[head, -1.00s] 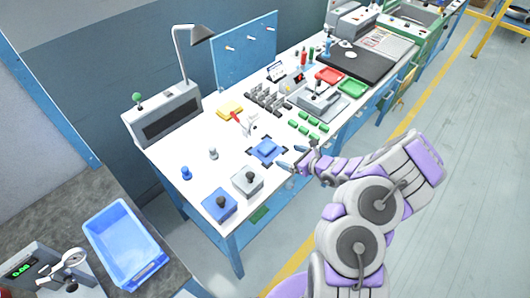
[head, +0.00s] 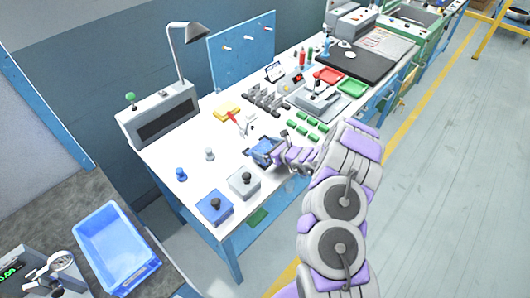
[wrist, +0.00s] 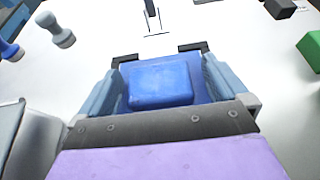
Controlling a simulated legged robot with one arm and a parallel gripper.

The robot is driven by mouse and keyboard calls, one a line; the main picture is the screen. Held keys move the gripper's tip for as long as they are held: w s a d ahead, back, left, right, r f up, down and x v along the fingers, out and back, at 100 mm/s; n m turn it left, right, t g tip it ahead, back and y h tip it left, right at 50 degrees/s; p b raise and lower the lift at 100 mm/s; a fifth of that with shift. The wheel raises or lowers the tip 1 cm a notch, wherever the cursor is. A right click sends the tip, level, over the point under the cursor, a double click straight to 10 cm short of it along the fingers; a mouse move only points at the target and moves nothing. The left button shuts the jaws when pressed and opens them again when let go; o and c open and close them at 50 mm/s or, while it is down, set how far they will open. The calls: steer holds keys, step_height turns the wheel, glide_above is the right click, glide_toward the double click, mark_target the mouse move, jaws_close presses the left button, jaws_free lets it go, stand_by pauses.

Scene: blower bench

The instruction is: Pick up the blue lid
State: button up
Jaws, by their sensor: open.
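The blue lid (wrist: 160,84) is a square blue piece with a raised block in its middle. In the wrist view it lies between the two fingers of my gripper (wrist: 157,78), which is open around it. A small gap shows beside the raised block on each side. In the head view the lid (head: 264,147) is partly hidden by my gripper (head: 266,150). I cannot tell whether the fingers touch the lid's edges.
A blue box with a dark knob (head: 215,206) and a grey box with a dark knob (head: 244,181) stand nearer on the white bench. Several green pieces (head: 306,129) lie to the right. A blue tray (head: 117,246) sits on another counter at lower left.

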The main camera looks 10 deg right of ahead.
mark_target(266, 148)
steer(key=shift+w+a, duration=0.1)
steer(key=shift+a, duration=0.05)
steer(key=shift+a, duration=0.1)
steer(key=shift+c, duration=1.2)
steer(key=c, duration=0.8)
steer(key=shift+r, duration=0.45)
step_height(266, 148, up, 3)
steer(key=shift+r+p, duration=0.1)
steer(key=shift+p, duration=0.65)
steer(key=shift+s+d+r+p, duration=0.15)
steer(key=shift+s+d+p, duration=0.35)
steer(key=shift+s+d, duration=1.4)
steer(key=shift+s+d+r+p, duration=0.2)
steer(key=shift+s+d+p, duration=0.35)
steer(key=shift+s+d, duration=1.3)
steer(key=shift+s+d+r+p, duration=0.15)
steer(key=shift+s+d+p, duration=0.6)
steer(key=shift+s, duration=1.95)
